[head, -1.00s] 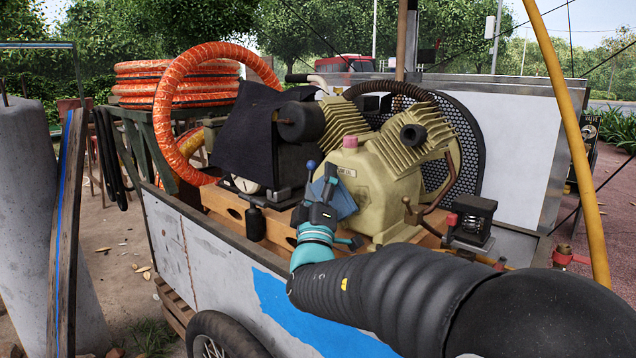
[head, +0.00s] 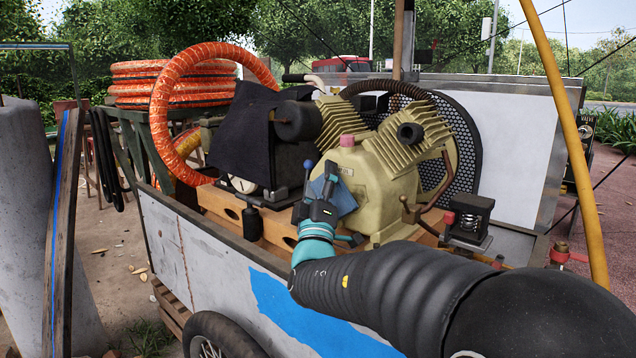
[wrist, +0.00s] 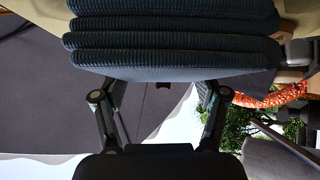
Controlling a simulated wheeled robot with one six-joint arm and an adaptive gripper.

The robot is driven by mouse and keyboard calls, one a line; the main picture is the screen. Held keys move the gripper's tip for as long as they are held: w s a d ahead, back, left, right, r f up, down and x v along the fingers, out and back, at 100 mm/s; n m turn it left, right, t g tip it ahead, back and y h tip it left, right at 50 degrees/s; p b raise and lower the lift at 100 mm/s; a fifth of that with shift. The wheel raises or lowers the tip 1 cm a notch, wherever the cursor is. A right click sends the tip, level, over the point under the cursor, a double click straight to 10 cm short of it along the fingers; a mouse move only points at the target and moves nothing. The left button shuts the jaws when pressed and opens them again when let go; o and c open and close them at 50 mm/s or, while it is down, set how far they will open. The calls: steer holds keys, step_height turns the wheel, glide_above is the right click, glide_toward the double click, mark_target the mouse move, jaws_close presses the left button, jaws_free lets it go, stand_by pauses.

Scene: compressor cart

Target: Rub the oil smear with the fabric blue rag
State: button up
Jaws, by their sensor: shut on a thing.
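The blue rag (head: 342,199) is a folded, ribbed cloth held against or very close to the front of the cream compressor body (head: 385,195). My gripper (head: 328,190) is shut on the rag, in front of the compressor. In the wrist view the rag (wrist: 175,40) fills the top as several thick folds, gripped between the two fingers. The oil smear does not show in either view; the rag and my gripper may cover it. Whether the rag touches the compressor cannot be told for sure.
A dark cloth (head: 240,130) drapes over the motor left of my gripper. A lever with a blue knob (head: 308,165) stands close beside it. The wooden base (head: 278,228) and cart wall (head: 215,262) lie below. A yellow pole (head: 572,130) rises at right.

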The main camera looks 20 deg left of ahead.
mark_target(337, 187)
steer(key=shift+w+d, duration=0.15)
steer(key=shift+w, duration=0.2)
steer(key=shift+b, duration=0.3)
steer(key=d+b, duration=0.1)
steer(key=s+d+b, duration=0.1)
steer(key=b, duration=0.1)
steer(key=shift+s+d+f, duration=0.15)
steer(key=shift+s+d, duration=0.05)
steer(key=shift+d, duration=0.2)
steer(key=shift+s+d+b, duration=0.25)
steer(key=shift+d+b, duration=0.45)
steer(key=shift+b, duration=0.05)
steer(key=shift+s+d+b, duration=0.2)
steer(key=shift+d+b, duration=0.5)
steer(key=shift+s+d+b, duration=0.25)
steer(key=shift+d+b, duration=0.45)
steer(key=shift+b, duration=0.05)
steer(key=shift+b, duration=0.45)
steer(key=shift+w, duration=0.1)
steer(key=shift+w+a+b, duration=0.3)
steer(key=shift+w+a, duration=0.05)
steer(key=shift+a, duration=0.55)
steer(key=shift+w+a+b, duration=0.3)
steer(key=shift+a, duration=0.6)
steer(key=shift+w+a+b, duration=0.2)
steer(key=shift+w+a, duration=0.25)
steer(key=shift+a, duration=0.35)
steer(key=shift+w+a+b, duration=0.2)
steer(key=shift+w+a, duration=0.2)
steer(key=shift+a, duration=0.4)
